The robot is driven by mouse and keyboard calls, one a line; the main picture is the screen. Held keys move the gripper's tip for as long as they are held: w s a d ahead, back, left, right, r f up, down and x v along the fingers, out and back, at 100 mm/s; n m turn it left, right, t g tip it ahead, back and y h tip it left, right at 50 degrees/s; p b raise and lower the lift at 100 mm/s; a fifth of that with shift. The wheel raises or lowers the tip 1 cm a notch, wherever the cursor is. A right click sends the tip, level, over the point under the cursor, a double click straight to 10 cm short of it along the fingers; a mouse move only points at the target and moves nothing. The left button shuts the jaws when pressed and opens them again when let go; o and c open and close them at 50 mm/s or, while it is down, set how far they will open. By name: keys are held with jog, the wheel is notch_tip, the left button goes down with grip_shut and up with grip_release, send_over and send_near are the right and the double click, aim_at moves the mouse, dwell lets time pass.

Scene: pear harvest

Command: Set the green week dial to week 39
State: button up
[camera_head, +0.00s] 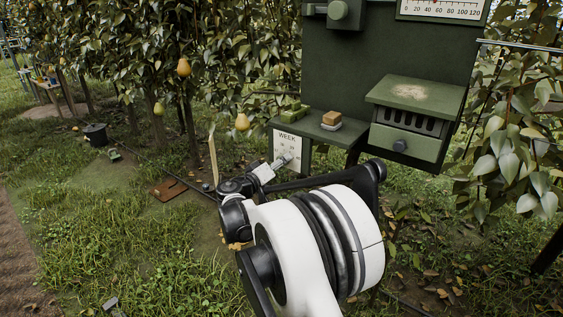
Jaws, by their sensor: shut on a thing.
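The week dial's white plate (279,137), marked "WEEK" with small numbers, is on the front of the green stand, left of the box with the vents. My gripper (283,161) reaches to the lower middle of this plate and is shut on the dial's knob. The fingers hide most of the knob, so its green colour and pointer do not show. The numbers are too small and too covered to tell which week is set.
A green shelf (335,133) above the plate holds a brown-and-grey block (331,120) and a green item (294,113). A green vented box (408,135) stands right of it. Pear trees with hanging pears (183,67) are behind on the left.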

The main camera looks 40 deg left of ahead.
jog(key=shift+n, duration=0.3)
dwell(0.4)
jog(key=o, duration=1.2)
jog(key=shift+c, duration=0.2)
jog(key=s, duration=1.2)
jog(key=shift+d, duration=0.25)
